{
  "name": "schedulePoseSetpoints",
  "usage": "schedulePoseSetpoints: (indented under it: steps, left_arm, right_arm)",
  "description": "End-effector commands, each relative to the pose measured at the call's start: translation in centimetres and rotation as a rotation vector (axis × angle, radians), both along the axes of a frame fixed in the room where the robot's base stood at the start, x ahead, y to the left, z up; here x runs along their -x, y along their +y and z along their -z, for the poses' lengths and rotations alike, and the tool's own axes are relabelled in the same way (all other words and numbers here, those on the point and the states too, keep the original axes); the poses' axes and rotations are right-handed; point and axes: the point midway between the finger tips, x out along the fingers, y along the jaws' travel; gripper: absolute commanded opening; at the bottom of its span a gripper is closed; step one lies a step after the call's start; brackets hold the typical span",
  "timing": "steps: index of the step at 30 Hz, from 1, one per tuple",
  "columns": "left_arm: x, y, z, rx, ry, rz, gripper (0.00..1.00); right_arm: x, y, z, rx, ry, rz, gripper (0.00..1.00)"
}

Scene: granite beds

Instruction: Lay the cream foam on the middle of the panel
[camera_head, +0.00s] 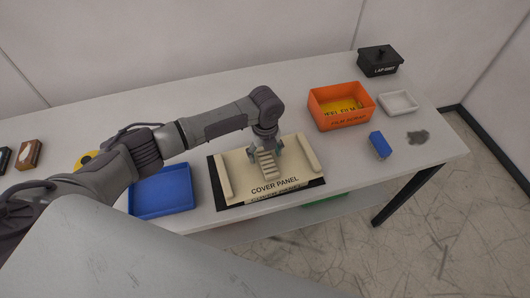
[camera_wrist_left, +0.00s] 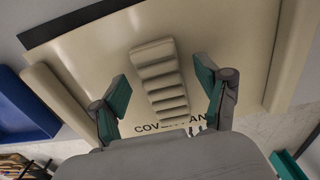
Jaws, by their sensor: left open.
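The cream foam (camera_wrist_left: 159,78) is a ribbed block lying on the middle of the cream cover panel (camera_wrist_left: 95,57). In the head view the foam (camera_head: 267,165) is partly hidden by my gripper, and the panel (camera_head: 238,180) shows raised bars at its two sides. My left gripper (camera_head: 267,152) is above the panel, pointing down. In the wrist view its two green-padded fingers (camera_wrist_left: 164,95) stand open on either side of the foam, with gaps to it. I cannot tell how high the fingertips are. My right gripper is not in view.
The panel lies on a black mat (camera_head: 222,196) near the table's front edge. A blue tray (camera_head: 162,190) stands to its left. An orange bin (camera_head: 340,119), white dish (camera_head: 398,103), blue block (camera_head: 379,145) and black box (camera_head: 379,61) are on the right. The table's back is clear.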

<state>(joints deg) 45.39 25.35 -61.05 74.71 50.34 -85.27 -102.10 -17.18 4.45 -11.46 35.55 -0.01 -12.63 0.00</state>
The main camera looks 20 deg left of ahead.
Motion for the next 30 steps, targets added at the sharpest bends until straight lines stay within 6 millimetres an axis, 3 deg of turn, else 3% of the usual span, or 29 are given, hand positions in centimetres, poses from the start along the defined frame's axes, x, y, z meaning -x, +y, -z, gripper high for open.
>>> schedulePoseSetpoints:
  steps: [8, 21, 30]
  left_arm:
    - [-0.1, 0.0, -1.1, 0.001, -0.002, 0.001, 0.75]
    - [-0.1, -0.1, -9.8, 0.000, -0.003, 0.001, 0.75]
    - [-0.1, -0.1, -12.0, 0.000, 0.000, 0.000, 0.75]
  right_arm:
    - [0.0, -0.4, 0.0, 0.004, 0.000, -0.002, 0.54]
    - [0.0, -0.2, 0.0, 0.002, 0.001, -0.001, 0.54]
    - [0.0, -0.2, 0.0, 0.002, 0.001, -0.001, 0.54]
